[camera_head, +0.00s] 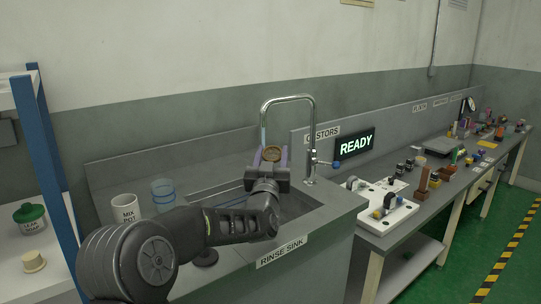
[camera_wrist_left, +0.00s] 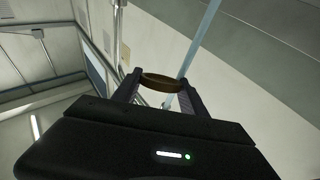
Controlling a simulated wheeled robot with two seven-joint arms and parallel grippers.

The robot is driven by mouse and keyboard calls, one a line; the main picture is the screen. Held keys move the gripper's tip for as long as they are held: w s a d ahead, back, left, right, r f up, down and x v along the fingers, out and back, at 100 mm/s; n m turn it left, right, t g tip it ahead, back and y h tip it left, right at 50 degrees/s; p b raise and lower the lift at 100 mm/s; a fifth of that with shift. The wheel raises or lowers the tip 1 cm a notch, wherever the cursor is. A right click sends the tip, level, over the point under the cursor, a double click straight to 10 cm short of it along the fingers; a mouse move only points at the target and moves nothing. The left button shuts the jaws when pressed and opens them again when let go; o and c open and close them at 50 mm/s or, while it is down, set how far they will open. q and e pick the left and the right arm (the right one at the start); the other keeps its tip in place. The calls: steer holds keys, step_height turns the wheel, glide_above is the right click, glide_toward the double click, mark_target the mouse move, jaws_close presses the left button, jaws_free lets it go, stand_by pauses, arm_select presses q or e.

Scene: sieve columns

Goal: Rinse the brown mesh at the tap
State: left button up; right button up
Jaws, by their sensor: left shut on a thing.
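The brown mesh (camera_head: 272,153) is a small round ring-edged piece held between the fingers of my left gripper (camera_head: 271,158), over the sink (camera_head: 308,205). In the left wrist view the mesh (camera_wrist_left: 163,82) sits between the two fingertips of the left gripper (camera_wrist_left: 160,87). The chrome tap (camera_head: 312,125) arches over from behind, and a pale blue water stream (camera_head: 263,136) comes from its spout. The stream (camera_wrist_left: 200,42) also shows in the wrist view, passing close to the mesh; I cannot tell whether it touches. My right gripper is not in view.
A white mix pot (camera_head: 126,209) and a blue clear cup (camera_head: 163,194) stand left of the sink. A lit READY sign (camera_head: 355,146) stands to the right of the tap. A white board with fittings (camera_head: 377,204) lies on the right bench.

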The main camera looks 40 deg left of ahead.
arm_select(q)
steer(key=s+d+b, duration=0.2)
steer(key=s+d, duration=0.1)
steer(key=d, duration=0.2)
steer(key=shift+s, duration=0.4)
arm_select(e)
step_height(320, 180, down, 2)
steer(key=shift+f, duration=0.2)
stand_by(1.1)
arm_select(q)
steer(key=s+d+r+p, duration=0.1)
steer(key=s+d+r, duration=0.2)
steer(key=d+r, duration=0.1)
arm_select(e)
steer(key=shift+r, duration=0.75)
arm_select(q)
steer(key=shift+a, duration=0.1)
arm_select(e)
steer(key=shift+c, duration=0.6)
